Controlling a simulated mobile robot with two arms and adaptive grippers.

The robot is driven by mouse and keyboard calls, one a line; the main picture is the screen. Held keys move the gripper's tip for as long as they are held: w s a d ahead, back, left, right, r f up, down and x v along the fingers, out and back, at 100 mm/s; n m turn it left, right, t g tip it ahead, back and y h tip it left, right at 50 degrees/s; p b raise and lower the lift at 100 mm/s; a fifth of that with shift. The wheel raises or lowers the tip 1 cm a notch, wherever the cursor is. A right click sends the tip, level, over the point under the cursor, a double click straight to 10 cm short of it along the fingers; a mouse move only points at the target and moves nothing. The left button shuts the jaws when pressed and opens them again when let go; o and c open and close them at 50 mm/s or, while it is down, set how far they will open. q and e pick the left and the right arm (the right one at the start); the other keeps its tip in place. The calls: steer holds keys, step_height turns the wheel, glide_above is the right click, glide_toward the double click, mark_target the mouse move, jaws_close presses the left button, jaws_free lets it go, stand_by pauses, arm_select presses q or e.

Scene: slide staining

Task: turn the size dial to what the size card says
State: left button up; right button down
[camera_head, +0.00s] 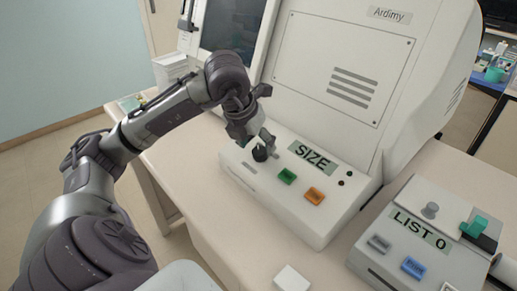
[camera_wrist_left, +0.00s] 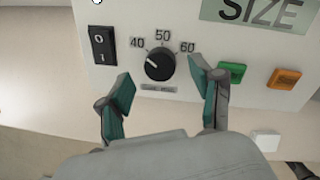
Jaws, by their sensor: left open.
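The black size dial (camera_wrist_left: 160,64) sits on the cream front panel, with the marks 40, 50 and 60 around its top. Its white pointer line is turned to the left, towards the 40 side. The dial also shows in the head view (camera_head: 260,154), partly covered by my gripper. My left gripper (camera_wrist_left: 162,80) is open, its two teal fingertips apart below and to either side of the dial, with nothing between them. In the head view the left gripper (camera_head: 262,142) is just above the dial. I see no readable size card. My right gripper is not in view.
A black rocker switch (camera_wrist_left: 102,44) is left of the dial. A green button (camera_head: 287,176) and an orange button (camera_head: 314,196) are to its right, below the SIZE plate (camera_head: 313,157). A LIST 0 unit (camera_head: 400,241) and a small white block (camera_head: 291,279) are on the table.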

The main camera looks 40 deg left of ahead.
mark_target(260, 153)
arm_select(q)
steer(key=shift+x, duration=1.3)
steer(key=c, duration=1.1)
